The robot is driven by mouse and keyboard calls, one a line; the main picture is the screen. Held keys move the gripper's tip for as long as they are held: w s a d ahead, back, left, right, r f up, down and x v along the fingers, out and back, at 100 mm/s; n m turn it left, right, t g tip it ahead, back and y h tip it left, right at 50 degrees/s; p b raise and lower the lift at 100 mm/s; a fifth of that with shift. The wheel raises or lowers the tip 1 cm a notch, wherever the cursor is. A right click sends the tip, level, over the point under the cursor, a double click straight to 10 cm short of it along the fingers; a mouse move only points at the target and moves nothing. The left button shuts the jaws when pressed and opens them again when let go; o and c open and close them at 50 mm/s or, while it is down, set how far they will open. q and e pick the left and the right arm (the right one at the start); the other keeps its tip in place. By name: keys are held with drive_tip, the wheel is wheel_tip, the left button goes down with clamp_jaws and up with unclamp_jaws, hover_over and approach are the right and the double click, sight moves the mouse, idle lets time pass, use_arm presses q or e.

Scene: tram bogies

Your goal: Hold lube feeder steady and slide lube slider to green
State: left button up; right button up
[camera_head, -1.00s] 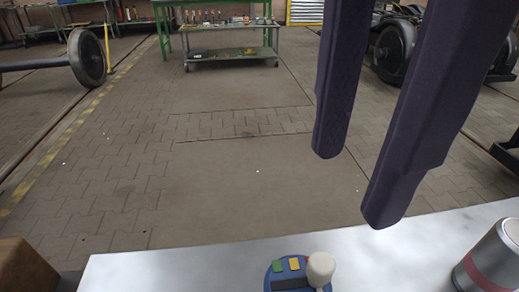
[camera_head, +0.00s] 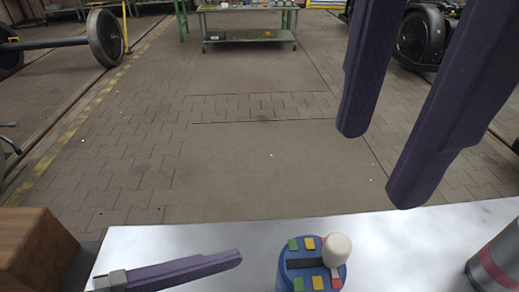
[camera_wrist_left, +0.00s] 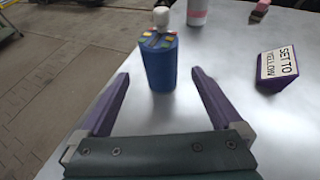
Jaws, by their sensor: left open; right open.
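The lube feeder (camera_head: 290,272) is a blue upright cylinder on the pale table, with green, yellow and red patches on top. Its lube slider (camera_head: 337,248), a white knob, stands at the red end. My left gripper shows as one purple finger to the feeder's left in the head view. In the left wrist view the left gripper (camera_wrist_left: 161,76) is open, its fingers pointing towards the feeder (camera_wrist_left: 161,68), one on each side in the picture; no contact shows. My right gripper (camera_head: 378,168) is open and empty, in the air above the table's far edge.
A grey can with a red band (camera_head: 494,264) stands at the table's right. A brown wooden block (camera_head: 35,248) is at the left. A purple sign (camera_wrist_left: 278,67) reads "SET TO YELLOW".

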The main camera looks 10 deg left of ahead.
sight(339, 243)
use_arm(q)
drive_tip(key=x, duration=0.8)
drive_tip(key=shift+d, duration=0.15)
drive_tip(key=c, duration=1.5)
drive_tip(key=shift+o, duration=0.2)
use_arm(e)
drive_tip(key=shift+o, duration=0.8)
drive_tip(key=shift+r, duration=0.25)
drive_tip(key=shift+m, duration=0.9)
wheel_tip(339, 243, down, 10)
drive_tip(key=shift+f, duration=0.25)
